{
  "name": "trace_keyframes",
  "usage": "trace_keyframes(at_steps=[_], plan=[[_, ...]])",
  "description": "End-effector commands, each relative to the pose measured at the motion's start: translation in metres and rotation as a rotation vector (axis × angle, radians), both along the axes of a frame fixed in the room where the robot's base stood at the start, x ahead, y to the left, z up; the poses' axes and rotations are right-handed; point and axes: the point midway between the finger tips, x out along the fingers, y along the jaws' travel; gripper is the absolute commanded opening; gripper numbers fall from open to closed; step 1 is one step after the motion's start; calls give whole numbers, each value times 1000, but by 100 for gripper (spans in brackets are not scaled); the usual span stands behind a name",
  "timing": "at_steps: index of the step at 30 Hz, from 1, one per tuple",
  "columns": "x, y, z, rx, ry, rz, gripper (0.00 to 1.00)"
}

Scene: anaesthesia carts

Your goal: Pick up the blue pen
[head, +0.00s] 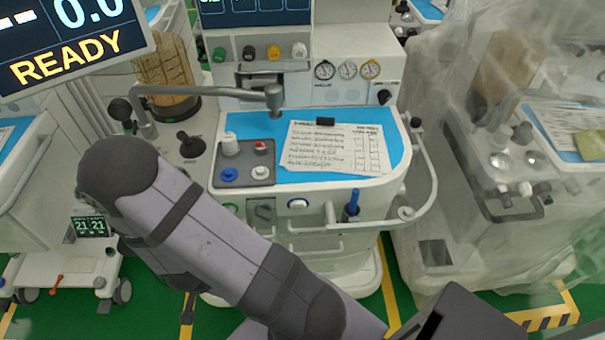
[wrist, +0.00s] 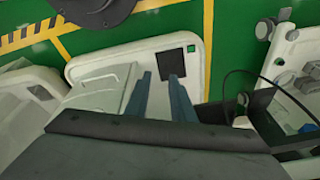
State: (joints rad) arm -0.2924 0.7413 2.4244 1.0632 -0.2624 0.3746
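In the head view, a slim upright dark blue object (head: 352,203), which looks like the blue pen, stands at the front of the middle cart below its worktop. Its lower part is hidden in a small holder at the front edge. My gripper (wrist: 160,76) shows in the wrist view with its two blue-grey fingers apart and nothing between them. The fingers point over pale cart panels and green floor. The blue object cannot be made out in the wrist view. In the head view my arm crosses the lower middle, and its fingertips are out of frame.
The middle cart's blue worktop (head: 272,128) holds a written sheet (head: 330,150), a black marker-like item (head: 325,121) and a grey knob tray (head: 244,175). A white rail (head: 424,165) curves around its right side. A plastic-covered cart (head: 500,160) stands at the right.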

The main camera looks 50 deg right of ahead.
Motion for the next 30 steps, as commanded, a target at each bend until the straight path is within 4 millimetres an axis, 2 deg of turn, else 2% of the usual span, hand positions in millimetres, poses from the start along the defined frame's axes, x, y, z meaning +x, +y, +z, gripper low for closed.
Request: trace_keyframes(at_steps=[1,5,11,18,21,24,30], plan=[[-10,-12,19,-53,5,-56,22],[-33,-48,39,-211,-12,-205,22],[-81,-109,92,-505,-55,-384,22],[-140,-173,183,-889,-142,-500,22],[-161,-200,210,-1065,-178,-499,22],[-172,-217,229,-1190,-201,-469,22],[-180,-229,253,-1316,-229,-421,22]])
